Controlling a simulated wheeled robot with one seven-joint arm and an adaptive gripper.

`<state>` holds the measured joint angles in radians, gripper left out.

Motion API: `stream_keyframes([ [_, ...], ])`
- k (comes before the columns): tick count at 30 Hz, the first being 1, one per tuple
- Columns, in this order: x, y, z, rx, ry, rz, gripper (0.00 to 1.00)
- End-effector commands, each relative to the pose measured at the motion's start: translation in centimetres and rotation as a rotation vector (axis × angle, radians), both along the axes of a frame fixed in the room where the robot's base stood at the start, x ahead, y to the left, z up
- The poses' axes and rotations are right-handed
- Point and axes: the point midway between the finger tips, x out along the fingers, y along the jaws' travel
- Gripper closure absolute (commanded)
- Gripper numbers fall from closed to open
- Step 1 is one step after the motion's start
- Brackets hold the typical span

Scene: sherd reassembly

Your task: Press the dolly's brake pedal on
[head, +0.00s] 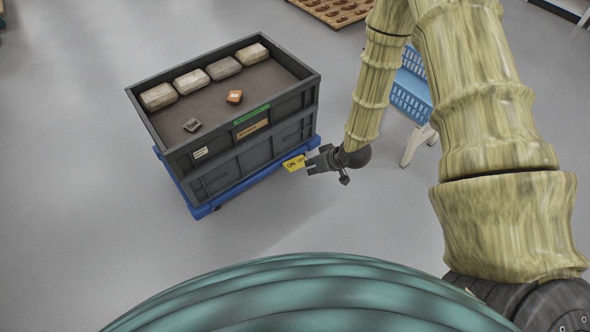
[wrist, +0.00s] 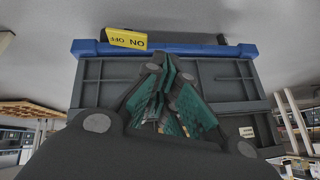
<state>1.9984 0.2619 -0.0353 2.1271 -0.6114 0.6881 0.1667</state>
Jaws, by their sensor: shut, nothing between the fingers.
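The yellow brake pedal (head: 293,164) is marked ON and OFF and sticks out from the right end of the blue dolly (head: 207,208). My gripper (head: 311,164) is shut and empty, just right of the pedal in the head view. I cannot tell whether it touches the pedal. The wrist view appears upside down; there the pedal (wrist: 126,39) lies up and left of my gripper's fingers (wrist: 165,75), and the dolly's blue edge (wrist: 195,50) runs behind them. Which way the pedal is tipped is not clear.
A dark grey crate (head: 240,158) rests on the dolly. Inside are several wrapped blocks (head: 190,81), an orange-brown piece (head: 235,97) and a grey piece (head: 192,125). A blue basket (head: 410,95) on a pale stand is behind my arm. The floor in front is clear.

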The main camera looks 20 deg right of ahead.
Motion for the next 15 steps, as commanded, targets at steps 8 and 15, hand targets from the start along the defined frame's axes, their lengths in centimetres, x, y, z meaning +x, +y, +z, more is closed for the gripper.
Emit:
stream_keyframes([
  [8,5.6,-1.7,-3.8,0.020,-0.112,0.045,1.00],
  [15,8.6,-2.8,-4.7,0.025,-0.176,0.076,1.00],
])
